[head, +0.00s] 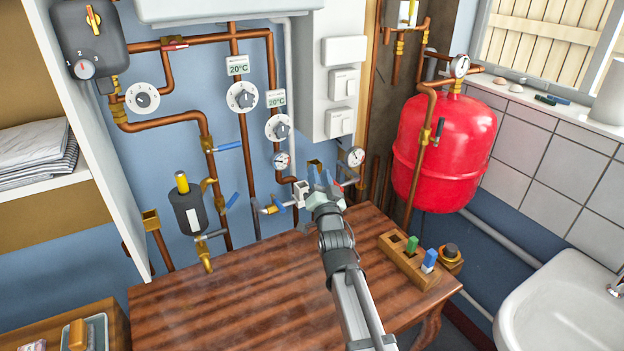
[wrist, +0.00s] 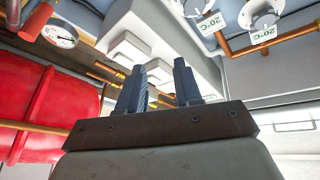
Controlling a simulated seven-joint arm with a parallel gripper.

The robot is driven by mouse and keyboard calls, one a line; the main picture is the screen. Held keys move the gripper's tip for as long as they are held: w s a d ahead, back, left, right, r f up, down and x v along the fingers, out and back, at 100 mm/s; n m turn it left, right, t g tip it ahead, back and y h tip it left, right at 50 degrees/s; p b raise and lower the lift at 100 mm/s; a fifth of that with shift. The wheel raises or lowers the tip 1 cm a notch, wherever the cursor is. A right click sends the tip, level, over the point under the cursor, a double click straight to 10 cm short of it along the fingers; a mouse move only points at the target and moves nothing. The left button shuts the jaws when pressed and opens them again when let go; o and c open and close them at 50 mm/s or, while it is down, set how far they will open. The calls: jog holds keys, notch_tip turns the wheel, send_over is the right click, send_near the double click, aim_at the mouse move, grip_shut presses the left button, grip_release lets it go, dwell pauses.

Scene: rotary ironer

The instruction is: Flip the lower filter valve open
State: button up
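A dark filter canister (head: 188,210) with a yellow top stands on the copper pipework at the left of the blue wall. A blue lever (head: 229,146) is on the pipe above it. A lower blue lever (head: 232,201) slants beside the canister's right side. A grey lever (head: 213,235) sits below, over a brass tap (head: 205,258). I cannot tell for sure which is the lower filter valve. My gripper (head: 324,180) is well to the right of all these, in front of the wall above the table. In the wrist view its fingers (wrist: 161,88) stand apart with nothing between them.
A red tank (head: 445,152) hangs to the right. The wooden table (head: 230,310) carries a block with coloured pegs (head: 405,262); its left part is clear.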

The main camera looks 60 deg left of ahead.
jog(key=shift+g, duration=0.5)
jog(key=s+f, duration=0.1)
jog(key=f, duration=0.1)
jog(key=s+a+f, duration=0.2)
jog(key=f, duration=0.1)
jog(key=shift+s+a+f, duration=0.25)
jog(key=shift+s+f, duration=0.05)
grip_shut()
jog(key=s+f+m+h, duration=0.1)
jog(key=f+m, duration=0.2)
jog(key=f, duration=0.1)
jog(key=s+a+f+m+g+h, duration=0.1)
jog(key=f+m+h, duration=0.1)
jog(key=f+m, duration=0.2)
jog(key=s+a+f+m+h, duration=0.1)
jog(key=f+m, duration=0.3)
jog(key=f, duration=0.2)
jog(key=shift+a+g+h, duration=0.25)
jog(key=shift+g+h, duration=0.15)
jog(key=s+g, duration=0.1)
jog(key=s+m+g, duration=0.1)
jog(key=s+a+m+g+y, duration=0.1)
jog(key=s, duration=0.1)
jog(key=shift+g, duration=0.3)
jog(key=s+r+n+g+y, duration=0.1)
jog(key=s+r+g+y, duration=0.1)
jog(key=s+r+g, duration=0.2)
jog(key=shift+s+r+y, duration=0.2)
jog(key=shift+r+y, duration=0.1)
jog(key=shift+r, duration=0.3)
